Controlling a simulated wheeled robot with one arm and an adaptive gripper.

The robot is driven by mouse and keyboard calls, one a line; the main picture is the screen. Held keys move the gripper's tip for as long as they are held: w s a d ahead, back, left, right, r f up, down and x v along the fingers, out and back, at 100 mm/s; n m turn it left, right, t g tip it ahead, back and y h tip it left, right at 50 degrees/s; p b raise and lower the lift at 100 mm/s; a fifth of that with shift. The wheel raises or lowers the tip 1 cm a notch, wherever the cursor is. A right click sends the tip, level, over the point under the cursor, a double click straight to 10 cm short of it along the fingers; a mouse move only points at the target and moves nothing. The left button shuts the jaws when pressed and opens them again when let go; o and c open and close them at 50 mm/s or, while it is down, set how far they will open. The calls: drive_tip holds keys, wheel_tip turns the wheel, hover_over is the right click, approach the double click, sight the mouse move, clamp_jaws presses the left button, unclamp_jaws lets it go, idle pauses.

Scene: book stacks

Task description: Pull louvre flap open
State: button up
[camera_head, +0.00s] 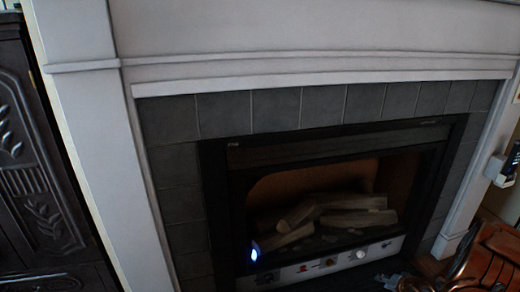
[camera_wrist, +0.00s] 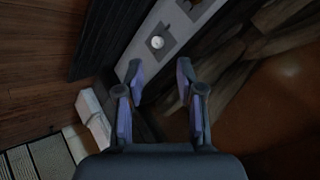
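A black-framed fireplace (camera_head: 335,150) stands in the head view, with a light control strip (camera_head: 335,262) along its bottom. The strip shows again in the wrist view (camera_wrist: 163,62), with a round white knob (camera_wrist: 157,43) on it. A dark ribbed panel (camera_wrist: 115,38), which looks like the louvre flap, lies beside the strip on its floor side in the wrist view. My gripper (camera_wrist: 159,70) is open and empty, its fingers apart over the strip area. I cannot tell how far the fingertips are from the strip or panel. My gripper is not clear in the head view.
Pale logs (camera_head: 340,210) sit inside the firebox. A white mantel (camera_head: 90,130) and grey tiles (camera_head: 225,113) surround it. A dark carved cabinet (camera_head: 38,170) stands at left. A brown wooden chair (camera_head: 490,255) is at lower right. Wood floor (camera_wrist: 45,75) shows in the wrist view.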

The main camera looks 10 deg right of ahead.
drive_tip(key=s+a+r+n+g+h+p, duration=0.15)
drive_tip(key=a+r+p, duration=0.3)
drive_tip(key=r, duration=0.75)
drive_tip(key=s+a+r+n+g+p, duration=0.1)
drive_tip(key=s+a+r+g+p, duration=0.3)
drive_tip(key=r, duration=0.8)
drive_tip(key=a+r+n+h+p, duration=0.1)
drive_tip(key=a+r+n+p, duration=0.15)
drive_tip(key=r+p, duration=0.65)
drive_tip(key=s+a+r+n+g+y+p, duration=0.1)
drive_tip(key=s+a+r+n+g+p, duration=0.1)
drive_tip(key=s+a+r+p, duration=0.4)
drive_tip(key=s+a+r+n+g+y+p, duration=0.1)
drive_tip(key=s+a+r+p, duration=0.6)
drive_tip(key=s+a+r, duration=0.9)
drive_tip(key=s+r+n+g, duration=0.1)
drive_tip(key=s+r+g, duration=0.1)
drive_tip(key=s+r, duration=0.5)
wheel_tip(320, 180, up, 3)
drive_tip(key=shift+s+a+f, duration=0.1)
drive_tip(key=shift+s+a, duration=0.15)
drive_tip(key=shift+a, duration=0.1)
